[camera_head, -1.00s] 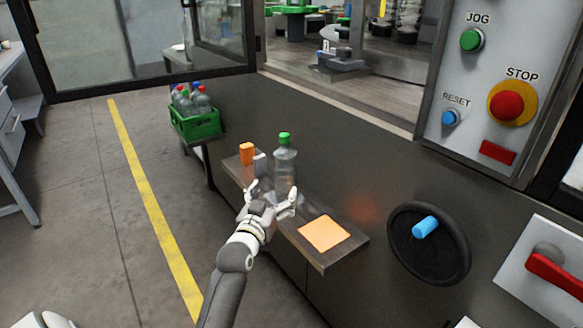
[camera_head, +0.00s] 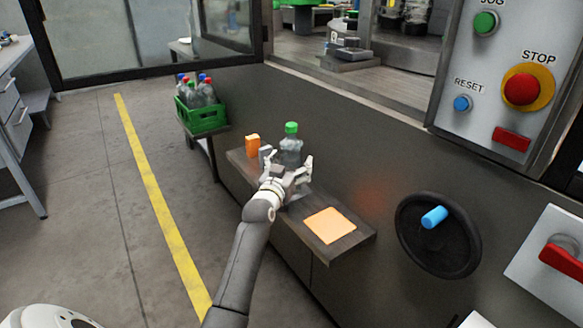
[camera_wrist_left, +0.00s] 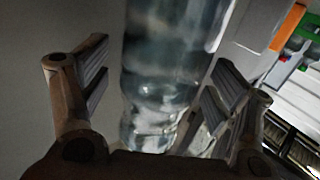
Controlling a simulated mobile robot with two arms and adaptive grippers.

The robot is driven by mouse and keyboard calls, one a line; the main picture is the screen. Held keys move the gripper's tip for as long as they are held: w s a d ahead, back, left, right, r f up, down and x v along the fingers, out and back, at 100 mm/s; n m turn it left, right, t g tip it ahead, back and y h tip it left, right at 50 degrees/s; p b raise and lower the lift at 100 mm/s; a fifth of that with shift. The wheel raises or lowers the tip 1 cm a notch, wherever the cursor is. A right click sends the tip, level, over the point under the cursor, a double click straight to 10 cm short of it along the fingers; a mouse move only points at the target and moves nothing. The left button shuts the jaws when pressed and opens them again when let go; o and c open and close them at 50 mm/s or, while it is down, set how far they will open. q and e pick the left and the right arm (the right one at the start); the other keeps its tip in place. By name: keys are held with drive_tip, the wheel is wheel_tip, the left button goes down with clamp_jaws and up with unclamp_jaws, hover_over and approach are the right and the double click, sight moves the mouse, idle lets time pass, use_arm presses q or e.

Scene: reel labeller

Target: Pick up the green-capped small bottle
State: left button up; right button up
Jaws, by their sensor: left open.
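The green-capped small bottle (camera_head: 291,148) is clear and stands upright on the narrow shelf (camera_head: 341,247) against the machine. My left gripper (camera_head: 287,170) is open at the bottle's lower part, with a finger on either side of it in the head view. In the left wrist view the clear bottle (camera_wrist_left: 165,75) fills the middle between the open fingers (camera_wrist_left: 155,95). A gap shows at the left finger; whether the right finger touches the bottle I cannot tell. The bottle's base is partly hidden by the gripper in the head view. My right gripper is not in view.
An orange-topped item (camera_head: 252,145) and a grey item (camera_head: 265,155) stand left of the bottle. An orange square (camera_head: 330,225) lies on the shelf to the right. A green crate (camera_head: 205,121) of capped bottles is further back. A black handwheel (camera_head: 438,252) sticks out at right.

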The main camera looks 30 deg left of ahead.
use_arm(q)
drive_tip(key=shift+w, duration=0.2)
drive_tip(key=shift+c, duration=0.4)
drive_tip(key=c, duration=1.4)
drive_tip(key=shift+r, duration=0.15)
drive_tip(key=shift+c, duration=0.2)
